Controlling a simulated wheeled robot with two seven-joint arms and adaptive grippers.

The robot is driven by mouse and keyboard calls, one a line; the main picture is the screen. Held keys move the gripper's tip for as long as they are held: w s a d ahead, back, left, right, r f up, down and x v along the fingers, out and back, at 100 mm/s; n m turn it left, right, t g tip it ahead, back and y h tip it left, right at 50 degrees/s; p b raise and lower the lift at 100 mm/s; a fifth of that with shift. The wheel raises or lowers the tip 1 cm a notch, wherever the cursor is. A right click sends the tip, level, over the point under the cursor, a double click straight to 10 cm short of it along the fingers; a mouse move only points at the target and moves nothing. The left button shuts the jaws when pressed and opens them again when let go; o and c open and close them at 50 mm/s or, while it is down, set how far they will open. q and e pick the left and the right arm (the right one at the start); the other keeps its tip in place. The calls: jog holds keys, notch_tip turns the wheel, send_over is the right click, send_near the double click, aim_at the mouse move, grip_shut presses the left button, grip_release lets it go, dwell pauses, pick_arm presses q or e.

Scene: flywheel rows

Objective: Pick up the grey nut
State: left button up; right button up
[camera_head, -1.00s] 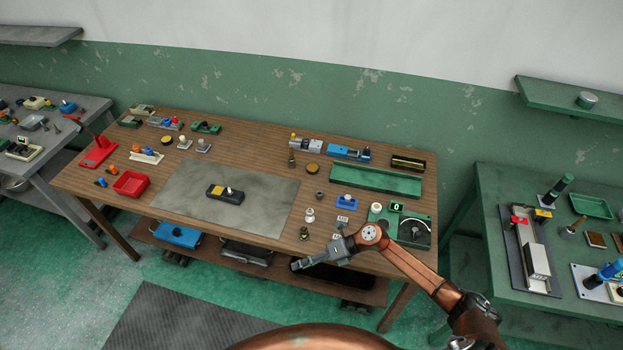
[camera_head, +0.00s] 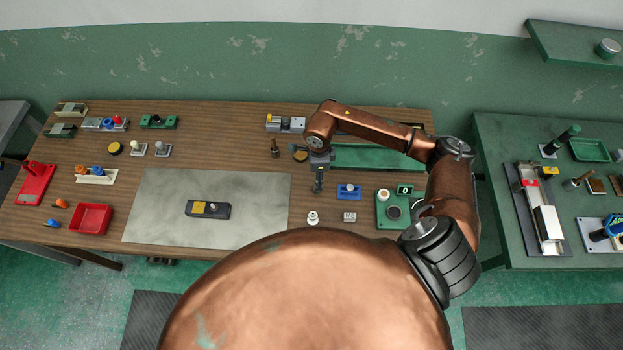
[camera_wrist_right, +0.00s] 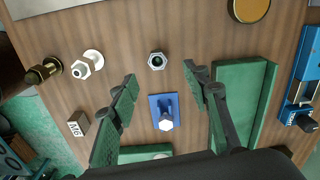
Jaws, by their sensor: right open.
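The grey nut (camera_wrist_right: 156,60) lies flat on the wooden table, seen in the right wrist view as a small dark hex ring. It sits between and slightly beyond the tips of my right gripper (camera_wrist_right: 160,76). The gripper's two green-padded fingers are spread apart and empty. In the head view my right gripper (camera_head: 318,188) points down over the right part of the table, and the nut cannot be made out there. How high the fingertips are above the table is hard to tell. My left gripper is not in view.
A blue block with a white-headed bolt (camera_wrist_right: 165,114) stands between the fingers' lower parts. A white bolt (camera_wrist_right: 89,63), brass bolt (camera_wrist_right: 42,72) and M6 block (camera_wrist_right: 77,124) lie left. A green tray (camera_wrist_right: 262,85) is to the right. A grey mat (camera_head: 150,215) lies left in the head view.

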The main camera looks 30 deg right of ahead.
jog(key=f, duration=0.1)
jog(key=f+p, duration=0.1)
jog(key=shift+s+a+f, duration=0.1)
jog(key=shift+s+f, duration=0.25)
jog(key=f, duration=0.2)
jog(key=shift+w+f+p, duration=0.25)
jog(key=shift+f+p, duration=0.05)
jog(key=shift+p, duration=0.1)
jog(key=shift+s+f, duration=0.1)
jog(key=shift+f, duration=0.65)
jog(key=c, duration=0.7)
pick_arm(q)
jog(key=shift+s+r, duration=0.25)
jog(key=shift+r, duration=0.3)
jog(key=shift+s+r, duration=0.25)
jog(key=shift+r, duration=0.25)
pick_arm(e)
grip_shut()
